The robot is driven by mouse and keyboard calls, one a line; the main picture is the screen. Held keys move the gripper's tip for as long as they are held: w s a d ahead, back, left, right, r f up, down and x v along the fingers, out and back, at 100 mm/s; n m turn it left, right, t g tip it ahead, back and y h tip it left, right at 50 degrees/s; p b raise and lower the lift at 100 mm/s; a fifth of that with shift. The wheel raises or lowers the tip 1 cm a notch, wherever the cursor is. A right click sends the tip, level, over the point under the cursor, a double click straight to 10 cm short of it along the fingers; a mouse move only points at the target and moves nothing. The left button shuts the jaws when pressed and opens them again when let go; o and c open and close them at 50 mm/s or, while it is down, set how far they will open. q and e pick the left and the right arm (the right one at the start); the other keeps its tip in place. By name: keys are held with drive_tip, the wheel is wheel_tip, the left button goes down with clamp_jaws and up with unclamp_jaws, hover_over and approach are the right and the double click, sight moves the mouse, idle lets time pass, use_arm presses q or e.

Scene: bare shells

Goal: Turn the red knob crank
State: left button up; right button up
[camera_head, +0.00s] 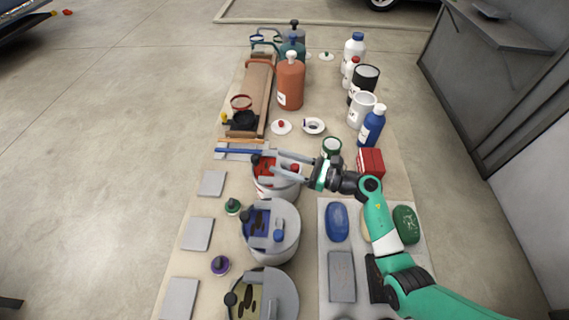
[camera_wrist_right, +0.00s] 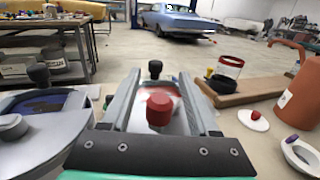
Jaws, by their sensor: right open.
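The red pot (camera_head: 278,188) stands on the table and holds red paint under a partly open grey lid. Its red knob (camera_head: 295,168) sits upright on the lid; it also shows in the right wrist view (camera_wrist_right: 159,109). A black knob (camera_head: 256,160) is on the far side of the same pot, beyond the fingers in the wrist view (camera_wrist_right: 155,69). My right gripper (camera_head: 279,165) is open over the pot. Its fingers (camera_wrist_right: 162,90) lie on either side of the red knob, apparently apart from it. My left gripper is not in view.
A similar pot with blue paint (camera_head: 285,218) and one with yellow paint (camera_head: 278,288) stand nearer the front. An orange bottle (camera_head: 290,85), a white mug (camera_head: 360,108), a blue bottle (camera_head: 371,128) and a red box (camera_head: 370,162) stand around. Grey plates (camera_head: 197,234) line the left edge.

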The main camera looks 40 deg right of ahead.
clamp_jaws()
idle(0.4)
drive_tip(key=h+p, duration=0.1)
drive_tip(key=m+h+p, duration=0.1)
drive_tip(key=shift+w+a+r+m+t+p, duration=0.1)
drive_tip(key=shift+a+r+m+t+p, duration=0.1)
drive_tip(key=shift+m+t+p, duration=0.15)
drive_tip(key=m+h+p, duration=0.1)
drive_tip(key=h, duration=0.1)
drive_tip(key=m+t+h+p, duration=0.1)
drive_tip(key=shift+w+a+h, duration=0.15)
drive_tip(key=shift+h, duration=0.25)
drive_tip(key=m+h+p, duration=0.1)
drive_tip(key=m+h, duration=0.1)
drive_tip(key=h, duration=0.1)
drive_tip(key=shift+w+f+p, duration=0.1)
drive_tip(key=shift+w+p, duration=0.1)
drive_tip(key=shift+p, duration=0.2)
drive_tip(key=shift+w+f+m+g+h+p, duration=0.1)
drive_tip(key=shift+m+g+h+p, duration=0.2)
drive_tip(key=shift+m+h, duration=0.8)
drive_tip(key=shift+h, duration=0.5)
